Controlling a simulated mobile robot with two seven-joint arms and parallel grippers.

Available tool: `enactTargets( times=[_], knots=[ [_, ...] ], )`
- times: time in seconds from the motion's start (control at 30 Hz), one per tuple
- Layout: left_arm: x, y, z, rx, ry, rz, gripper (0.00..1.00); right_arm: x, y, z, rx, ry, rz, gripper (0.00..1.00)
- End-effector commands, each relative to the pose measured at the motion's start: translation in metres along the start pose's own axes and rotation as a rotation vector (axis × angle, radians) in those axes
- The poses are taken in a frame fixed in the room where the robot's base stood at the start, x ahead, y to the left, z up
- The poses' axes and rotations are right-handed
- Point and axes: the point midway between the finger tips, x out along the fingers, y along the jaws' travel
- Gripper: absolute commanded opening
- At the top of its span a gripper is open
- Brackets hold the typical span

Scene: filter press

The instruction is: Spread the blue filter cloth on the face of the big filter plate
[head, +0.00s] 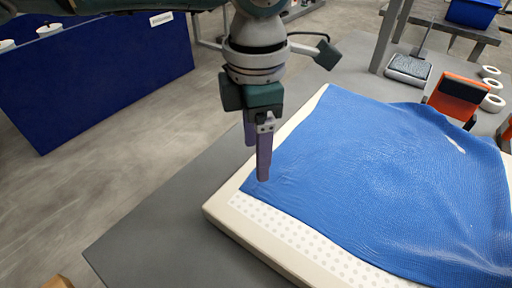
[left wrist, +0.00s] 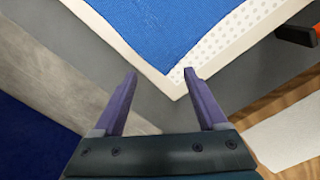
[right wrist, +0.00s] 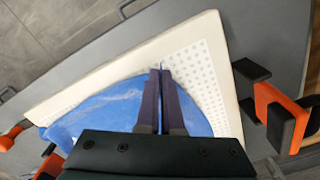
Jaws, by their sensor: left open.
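The blue filter cloth (head: 385,180) lies over most of the big pale filter plate (head: 265,240), with some wrinkles. A dotted strip of the plate's face shows bare along the near edge. My left gripper (head: 258,165) is open and empty above the plate's left corner. In the left wrist view, its spread fingers (left wrist: 158,78) are on either side of the plate corner, and the cloth (left wrist: 165,25) ends short of it. In the right wrist view, my right gripper (right wrist: 160,75) is shut on the cloth (right wrist: 110,105), which peaks at its fingertips. Bare dotted plate (right wrist: 205,75) shows on both sides there.
The plate rests on a grey table (head: 150,240). Orange and black clamps (head: 458,97) stand by its far right side, near white rings (head: 492,88) and a grey scale-like device (head: 408,69). A dark blue bench (head: 110,75) is at the left, with clear floor between.

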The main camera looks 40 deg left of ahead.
Motion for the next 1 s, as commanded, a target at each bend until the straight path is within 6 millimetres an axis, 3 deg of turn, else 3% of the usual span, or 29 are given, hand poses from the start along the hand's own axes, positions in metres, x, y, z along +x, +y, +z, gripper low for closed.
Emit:
enactTargets(
  times=[0.13, 0.27, 0.43, 0.8, 1.0],
  knots=[
    [-0.033, 0.001, 0.002, 0.0, -0.007, 0.002, 0.75, 0.0, 0.0, 0.0, 0.0, 0.0, 0.0, 0.0],
    [-0.044, 0.0, 0.0, 0.001, -0.002, 0.002, 0.75, 0.0, 0.0, 0.0, 0.0, 0.0, 0.0, 0.0],
    [-0.029, 0.0, 0.0, -0.001, 0.0, 0.0, 0.75, 0.0, 0.0, 0.0, 0.0, 0.0, 0.0, 0.0],
    [0.029, 0.0, -0.001, 0.0, 0.001, 0.0, 0.75, 0.0, 0.0, 0.0, 0.0, 0.0, 0.0, 0.0],
    [0.048, 0.0, 0.0, -0.001, 0.0, 0.001, 0.75, 0.0, 0.0, 0.0, 0.0, 0.0, 0.0, 0.0]
  ],
)
